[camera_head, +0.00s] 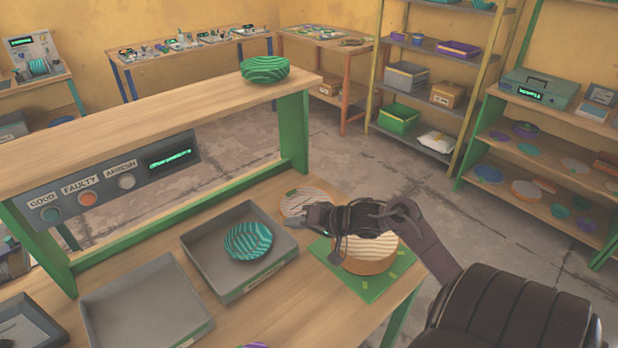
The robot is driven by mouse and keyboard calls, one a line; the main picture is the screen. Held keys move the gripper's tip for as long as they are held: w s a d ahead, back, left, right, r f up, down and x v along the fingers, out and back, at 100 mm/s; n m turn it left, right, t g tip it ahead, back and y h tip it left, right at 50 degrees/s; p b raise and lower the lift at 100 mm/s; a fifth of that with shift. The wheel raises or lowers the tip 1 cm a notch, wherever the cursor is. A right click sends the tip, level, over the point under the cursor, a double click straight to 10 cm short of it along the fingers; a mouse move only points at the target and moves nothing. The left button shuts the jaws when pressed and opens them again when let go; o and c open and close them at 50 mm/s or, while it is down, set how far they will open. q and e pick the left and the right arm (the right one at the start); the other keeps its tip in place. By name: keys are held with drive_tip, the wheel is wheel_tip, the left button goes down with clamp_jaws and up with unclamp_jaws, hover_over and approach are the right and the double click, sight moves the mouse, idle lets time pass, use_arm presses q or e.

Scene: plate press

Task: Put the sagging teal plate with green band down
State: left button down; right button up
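A teal striped plate (248,241) lies in the grey tray (213,257) in the middle of the table, apart from my gripper. Another teal striped round piece (264,68), with green on its side, sits on the raised shelf. I cannot tell for sure which is the sagging one. My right gripper (306,222) is low over the table, just right of that tray and beside a pale round plate with an orange rim (295,200). I see nothing teal at its fingers, and their gap is too small to judge. My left gripper is out of view.
A second grey tray (145,305) stands empty at the left. A tan striped round piece (362,258) rests on a green mat (376,288) under my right wrist. A panel (108,180) has GOOD and FAULTY buttons and a third button. The raised shelf overhangs the table's back.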

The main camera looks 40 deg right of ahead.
drive_tip(key=shift+v, duration=2.15)
drive_tip(key=shift+w, duration=0.1)
